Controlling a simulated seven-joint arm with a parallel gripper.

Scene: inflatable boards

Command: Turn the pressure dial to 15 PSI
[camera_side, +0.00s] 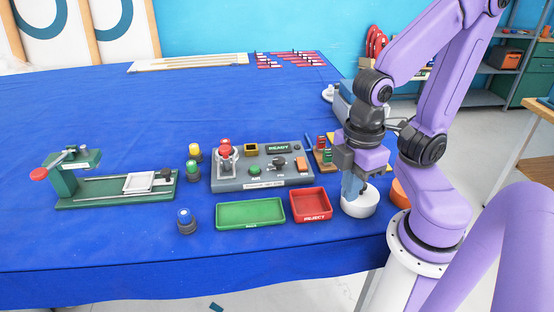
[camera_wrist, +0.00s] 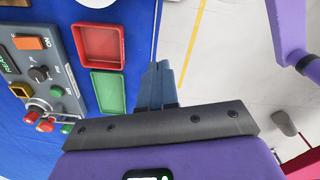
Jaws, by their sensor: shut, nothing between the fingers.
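The grey control panel (camera_side: 235,172) lies on the blue table, left of my gripper. A small black knob (camera_side: 278,162) on it may be the pressure dial; its marks are too small to read. In the wrist view the black knob (camera_wrist: 38,74) shows at the left, between an orange switch (camera_wrist: 28,43) and a red-topped lever (camera_wrist: 44,124). My gripper (camera_side: 352,194) points down with its blue-grey fingers shut and empty, at a white round container near the table's right edge. In the wrist view its fingertips (camera_wrist: 160,68) are together, away from the panel.
A green tray (camera_side: 251,226) and a red tray (camera_side: 325,217) stand before the panel. The white round container (camera_side: 360,208) is right of them. Yellow, green and blue buttons stand left of the panel, and a green press (camera_side: 70,198) is farther left.

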